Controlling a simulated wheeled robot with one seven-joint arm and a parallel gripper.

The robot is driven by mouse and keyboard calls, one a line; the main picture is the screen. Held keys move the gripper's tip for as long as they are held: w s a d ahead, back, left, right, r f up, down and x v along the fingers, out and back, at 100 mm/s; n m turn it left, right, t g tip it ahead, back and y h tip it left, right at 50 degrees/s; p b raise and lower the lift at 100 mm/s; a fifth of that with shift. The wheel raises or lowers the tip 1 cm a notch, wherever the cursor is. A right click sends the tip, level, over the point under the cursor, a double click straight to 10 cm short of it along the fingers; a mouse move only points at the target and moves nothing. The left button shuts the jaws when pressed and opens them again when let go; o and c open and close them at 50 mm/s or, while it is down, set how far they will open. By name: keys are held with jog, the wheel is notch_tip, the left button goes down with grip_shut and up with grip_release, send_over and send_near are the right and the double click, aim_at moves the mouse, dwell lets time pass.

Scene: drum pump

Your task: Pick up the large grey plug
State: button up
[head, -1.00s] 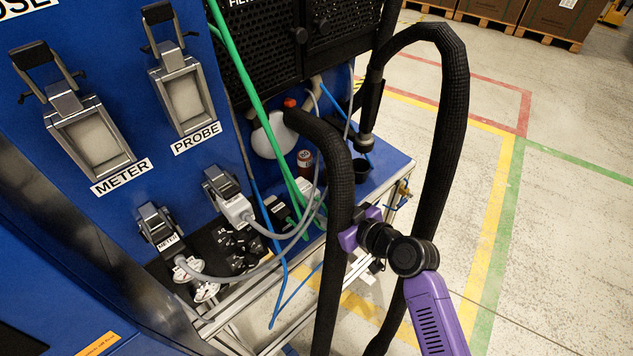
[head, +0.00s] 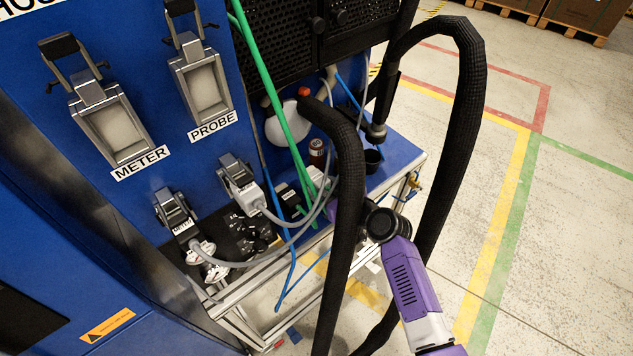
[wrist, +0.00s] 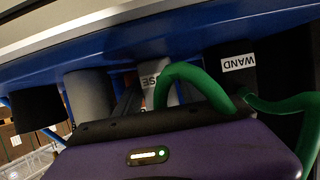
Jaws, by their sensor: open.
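The large grey plug (head: 245,198) is a pale grey block with a thick grey cable, seated in a clamp-type socket low on the blue panel in the head view. My arm is to the right of it, with a black hose between them. The head view does not show my fingers, as the hose hides the arm's end. My gripper is open and apart from the plug. I cannot make out the plug in the wrist view.
Thick black hoses (head: 350,190) loop between my arm and the panel. Green hoses (head: 270,80) hang down near the plug. The floor at right is clear.

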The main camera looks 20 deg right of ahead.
grip_shut()
